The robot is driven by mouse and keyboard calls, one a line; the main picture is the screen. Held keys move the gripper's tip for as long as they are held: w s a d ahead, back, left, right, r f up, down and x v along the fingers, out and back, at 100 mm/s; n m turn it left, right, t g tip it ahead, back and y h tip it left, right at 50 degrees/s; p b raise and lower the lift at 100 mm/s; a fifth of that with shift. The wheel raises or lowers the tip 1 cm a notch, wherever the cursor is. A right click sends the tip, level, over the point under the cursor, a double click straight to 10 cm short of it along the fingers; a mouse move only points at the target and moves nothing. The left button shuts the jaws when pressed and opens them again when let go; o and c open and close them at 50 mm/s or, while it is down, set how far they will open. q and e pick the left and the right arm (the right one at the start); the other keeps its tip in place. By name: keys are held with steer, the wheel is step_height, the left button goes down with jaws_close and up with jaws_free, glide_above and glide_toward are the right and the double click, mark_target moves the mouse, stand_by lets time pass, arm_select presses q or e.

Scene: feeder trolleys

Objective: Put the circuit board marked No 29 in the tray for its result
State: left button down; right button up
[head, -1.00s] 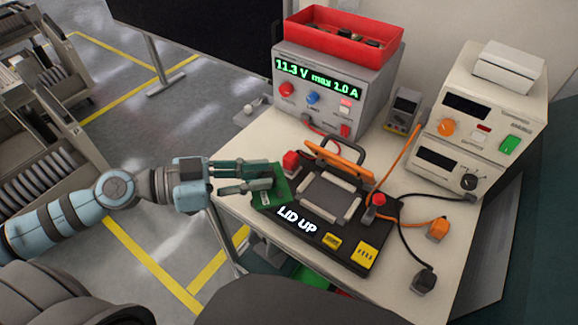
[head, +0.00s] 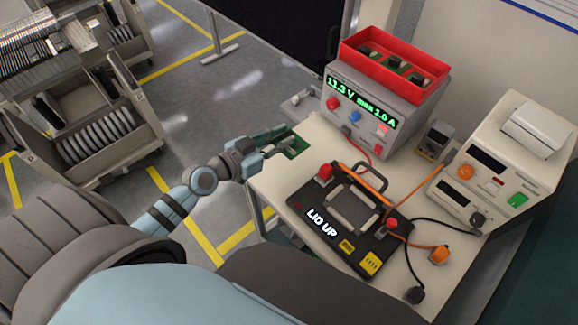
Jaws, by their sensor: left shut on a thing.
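My left gripper (head: 280,142) is shut on a green circuit board (head: 298,150) at the back left edge of the bench; its marking is too small to read. The board is clear of the black test fixture (head: 310,203), whose label reads LID UP and whose orange-edged lid stands raised. The fixture's bed looks empty. A red tray (head: 353,55) with several dark and green parts sits on top of the grey power supply (head: 345,88). My right gripper does not show.
The power supply display reads 11.3 V max 1.0 A. A cream instrument (head: 535,165) stands at the right, with black and orange cables across the bench. A small meter (head: 435,140) stands between them. Feeder trolleys (head: 100,135) stand at the left.

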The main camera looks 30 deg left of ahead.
arm_select(q)
steer(key=b, duration=0.6)
glide_above(282, 174)
steer(key=f, duration=0.9)
steer(key=shift+s, duration=0.2)
step_height(282, 174, down, 5)
steer(key=b, duration=0.4)
steer(key=shift+w+r+b, duration=0.1)
steer(key=shift+r+b, duration=0.1)
steer(key=shift+b, duration=0.15)
steer(key=shift+r, duration=0.3)
steer(key=shift+f, duration=0.15)
steer(key=c, duration=1.5)
jaws_free()
